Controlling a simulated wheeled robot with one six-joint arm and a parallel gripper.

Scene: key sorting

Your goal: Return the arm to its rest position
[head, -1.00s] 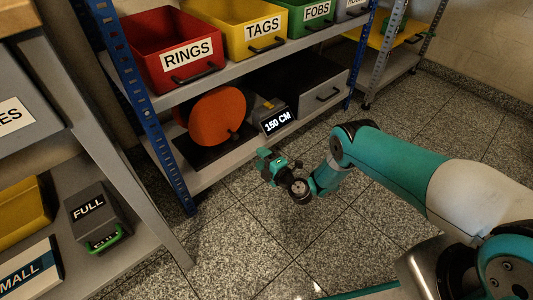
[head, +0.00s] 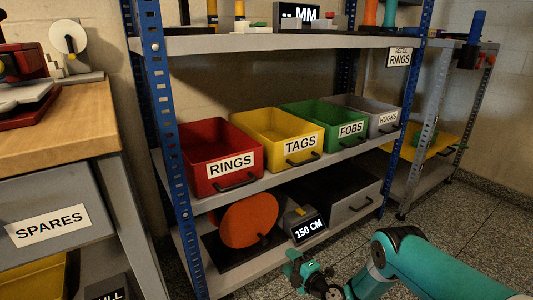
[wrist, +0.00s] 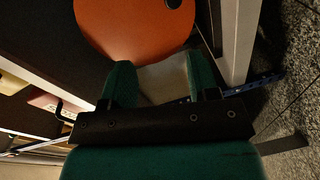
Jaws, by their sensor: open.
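My gripper (head: 309,268) is in the head view at the lower middle, in front of the shelf's lowest level, beside the black display reading 150 CM (head: 308,229). In the wrist view my gripper (wrist: 162,82) shows its two green fingers apart, with nothing held between them. An orange disc (wrist: 135,25) lies beyond the fingers there. My teal arm reaches in from the lower right of the head view.
The blue-post shelf holds a red RINGS bin (head: 212,155), a yellow TAGS bin (head: 277,137), a green FOBS bin (head: 322,124) and a grey HOOKS bin (head: 368,114). Below stands the orange disc (head: 249,220). A wooden bench (head: 60,128) is at left. Speckled floor (head: 485,225) is open at right.

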